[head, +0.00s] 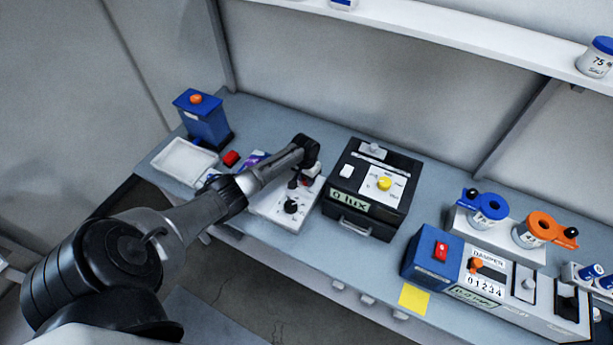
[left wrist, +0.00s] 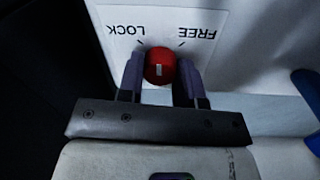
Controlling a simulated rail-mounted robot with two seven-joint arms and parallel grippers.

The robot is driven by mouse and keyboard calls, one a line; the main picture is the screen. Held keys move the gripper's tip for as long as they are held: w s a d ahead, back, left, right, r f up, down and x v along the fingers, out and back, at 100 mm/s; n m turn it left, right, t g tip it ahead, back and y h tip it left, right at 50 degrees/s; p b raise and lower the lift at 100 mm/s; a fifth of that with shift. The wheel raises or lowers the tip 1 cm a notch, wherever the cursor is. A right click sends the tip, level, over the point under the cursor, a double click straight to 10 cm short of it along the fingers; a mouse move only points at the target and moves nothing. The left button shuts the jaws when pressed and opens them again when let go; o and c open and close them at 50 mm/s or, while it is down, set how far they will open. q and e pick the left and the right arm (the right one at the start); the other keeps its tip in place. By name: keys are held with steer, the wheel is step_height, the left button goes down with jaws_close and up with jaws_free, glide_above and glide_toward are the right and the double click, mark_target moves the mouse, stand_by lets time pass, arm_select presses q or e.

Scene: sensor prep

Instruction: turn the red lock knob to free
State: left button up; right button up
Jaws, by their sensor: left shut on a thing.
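The red lock knob (left wrist: 160,66) sits on a white panel (left wrist: 112,18) in the left wrist view. The words LOCK and FREE appear upside down, each with a short tick line. A small pale mark shows on the knob's face; which tick it lines up with is not clear. My left gripper (left wrist: 160,80) is shut on the knob, one finger on each side. In the head view my left gripper (head: 304,178) is over the back of a white instrument (head: 262,207) with a black knob (head: 291,206), and mostly hides the red knob. My right gripper is not in view.
A black box with a yellow knob (head: 384,184) stands close to the right of my left gripper. A white tray (head: 183,160), a red item (head: 231,158) and a blue dispenser (head: 203,120) are left. A damper unit (head: 487,270) is farther right.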

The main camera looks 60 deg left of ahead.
arm_select(q)
steer(key=m, duration=0.4)
steer(key=shift+m, duration=0.3)
steer(key=m, duration=0.4)
steer(key=shift+m, duration=0.3)
steer(key=o, duration=0.9)
steer(key=shift+o, duration=0.2)
